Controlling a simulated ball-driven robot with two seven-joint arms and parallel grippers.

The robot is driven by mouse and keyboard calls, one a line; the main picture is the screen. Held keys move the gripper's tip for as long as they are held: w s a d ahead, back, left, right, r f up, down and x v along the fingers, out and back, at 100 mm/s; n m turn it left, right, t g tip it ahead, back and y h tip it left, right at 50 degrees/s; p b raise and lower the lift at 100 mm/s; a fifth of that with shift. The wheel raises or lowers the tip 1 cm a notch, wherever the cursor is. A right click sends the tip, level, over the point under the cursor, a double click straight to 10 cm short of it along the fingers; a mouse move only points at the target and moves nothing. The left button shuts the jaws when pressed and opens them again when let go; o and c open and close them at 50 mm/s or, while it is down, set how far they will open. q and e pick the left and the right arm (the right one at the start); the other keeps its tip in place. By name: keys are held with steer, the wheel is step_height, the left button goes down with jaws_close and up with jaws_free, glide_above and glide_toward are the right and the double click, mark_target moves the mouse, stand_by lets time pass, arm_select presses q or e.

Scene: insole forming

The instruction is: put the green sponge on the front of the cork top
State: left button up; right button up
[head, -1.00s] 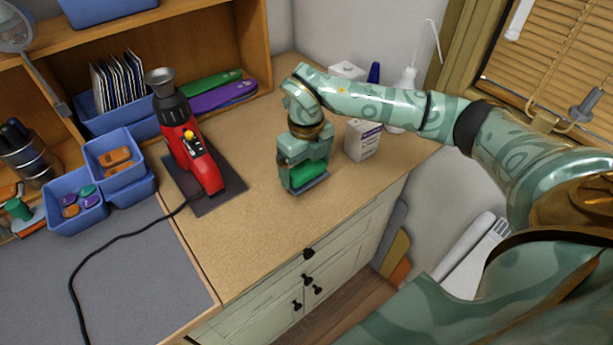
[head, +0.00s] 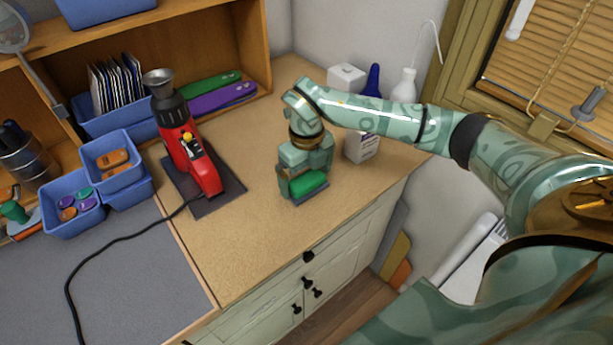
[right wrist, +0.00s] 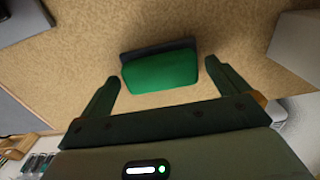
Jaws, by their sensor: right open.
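The green sponge (head: 309,184), with a dark layer on one side, is at the front of the cork top (head: 235,245), near its front edge above the cabinet doors. It appears to rest on the cork. My right gripper (head: 306,178) is open over it. In the right wrist view the sponge (right wrist: 161,71) lies between the two spread fingertips (right wrist: 161,75), with a visible gap on each side. My gripper hides part of the sponge in the head view. My left gripper is not in view.
A red tool with a grey funnel (head: 190,150) stands on a dark mat left of the sponge. A white box (head: 361,146) is just behind my right gripper. White and blue bottles stand at the back wall. The cork left of the sponge is clear.

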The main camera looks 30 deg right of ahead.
mark_target(306, 178)
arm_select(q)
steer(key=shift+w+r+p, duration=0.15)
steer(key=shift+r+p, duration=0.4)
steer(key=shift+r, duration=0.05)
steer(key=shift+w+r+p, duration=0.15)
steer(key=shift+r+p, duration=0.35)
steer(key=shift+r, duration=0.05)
arm_select(e)
step_height(306, 178, up, 11)
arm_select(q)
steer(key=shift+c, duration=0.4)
